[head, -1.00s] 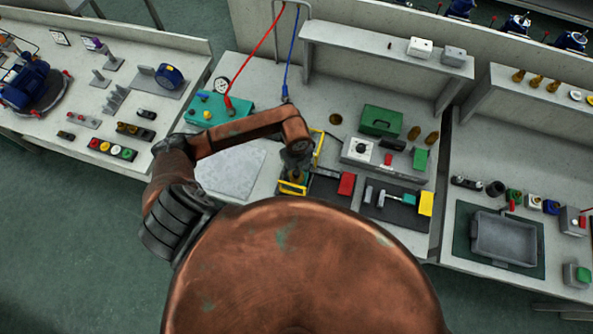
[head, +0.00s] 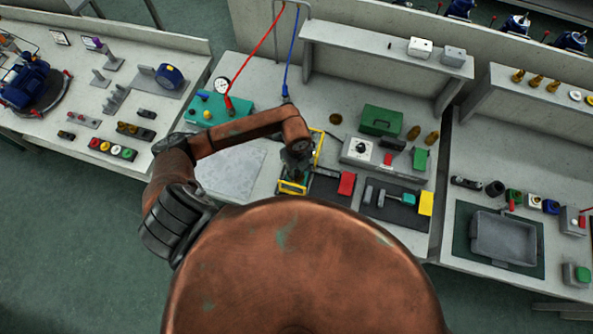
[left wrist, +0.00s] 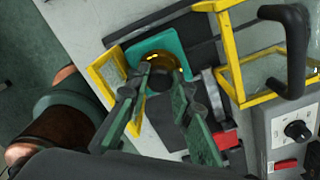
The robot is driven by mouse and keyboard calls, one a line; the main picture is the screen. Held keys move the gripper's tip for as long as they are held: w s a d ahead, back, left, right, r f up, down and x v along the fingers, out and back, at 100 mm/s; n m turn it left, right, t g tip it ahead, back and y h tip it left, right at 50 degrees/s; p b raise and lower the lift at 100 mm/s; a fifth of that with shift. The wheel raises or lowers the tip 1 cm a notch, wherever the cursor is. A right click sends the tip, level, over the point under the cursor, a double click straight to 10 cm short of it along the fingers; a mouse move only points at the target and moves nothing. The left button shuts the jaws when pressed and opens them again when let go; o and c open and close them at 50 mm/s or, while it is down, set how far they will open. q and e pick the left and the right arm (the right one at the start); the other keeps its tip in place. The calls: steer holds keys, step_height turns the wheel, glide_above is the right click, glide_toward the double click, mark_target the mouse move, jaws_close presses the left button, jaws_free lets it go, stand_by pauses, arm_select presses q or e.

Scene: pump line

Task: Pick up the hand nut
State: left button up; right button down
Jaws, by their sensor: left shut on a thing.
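The hand nut (left wrist: 178,62) is a brass, rounded piece with a dark middle, seen in the left wrist view at the tips of my left gripper. My left gripper (left wrist: 162,80) has its green fingers on either side of it and is shut on it. The nut sits over a teal block (left wrist: 158,42) inside a yellow-framed fixture; whether it is clear of the block I cannot tell. In the head view my left gripper (head: 293,178) reaches down into this fixture, and the nut is hidden there. My right gripper is in neither current view.
A yellow-framed clear guard (left wrist: 232,62) with a black handle stands close to the right of the gripper. A narrower yellow frame (left wrist: 104,82) is on its left. A grey control box (head: 360,152) and green case (head: 381,120) lie right. A bare grey plate (head: 230,172) lies left.

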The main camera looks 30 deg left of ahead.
arm_select(q)
steer(key=shift+r+p, duration=1.9)
steer(key=shift+r, duration=0.65)
